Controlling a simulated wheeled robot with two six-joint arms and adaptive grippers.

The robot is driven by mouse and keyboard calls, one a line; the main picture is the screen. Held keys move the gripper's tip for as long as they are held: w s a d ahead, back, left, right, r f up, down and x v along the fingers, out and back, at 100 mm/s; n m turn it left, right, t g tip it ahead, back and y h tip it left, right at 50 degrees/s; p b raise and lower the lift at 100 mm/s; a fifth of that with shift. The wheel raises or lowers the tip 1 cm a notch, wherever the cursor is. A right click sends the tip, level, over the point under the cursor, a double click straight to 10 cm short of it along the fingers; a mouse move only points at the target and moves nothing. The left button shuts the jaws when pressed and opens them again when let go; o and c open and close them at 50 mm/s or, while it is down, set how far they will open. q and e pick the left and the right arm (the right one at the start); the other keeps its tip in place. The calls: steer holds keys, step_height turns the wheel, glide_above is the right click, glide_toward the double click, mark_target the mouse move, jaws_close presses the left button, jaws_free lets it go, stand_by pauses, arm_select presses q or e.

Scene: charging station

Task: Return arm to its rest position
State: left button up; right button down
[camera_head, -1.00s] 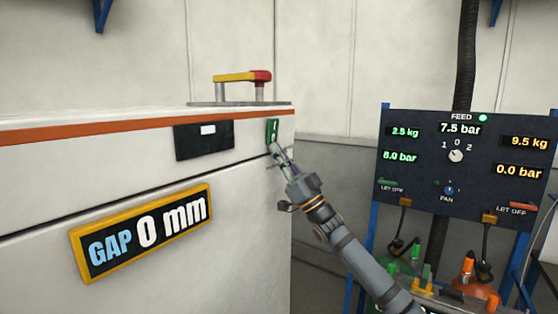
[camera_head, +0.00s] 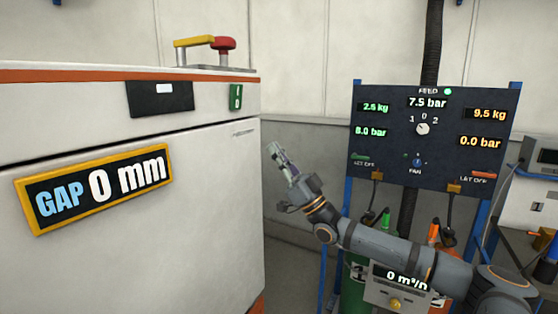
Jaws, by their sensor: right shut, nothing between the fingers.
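My right gripper (camera_head: 277,155) is shut and empty. It is held in the air just right of the white cabinet (camera_head: 215,190), with its fingers pointing up and left. My right arm (camera_head: 385,248) comes in from the lower right, bent, and crosses in front of the lower part of the charging panel's stand. A small green switch plate (camera_head: 235,97) sits on the cabinet's upper right front, apart from the gripper. My left gripper is not in view.
A dark gauge panel (camera_head: 395,150) stands at right. Cylinders stand below it, partly hidden by my arm. A bench (camera_head: 525,245) is at the far right.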

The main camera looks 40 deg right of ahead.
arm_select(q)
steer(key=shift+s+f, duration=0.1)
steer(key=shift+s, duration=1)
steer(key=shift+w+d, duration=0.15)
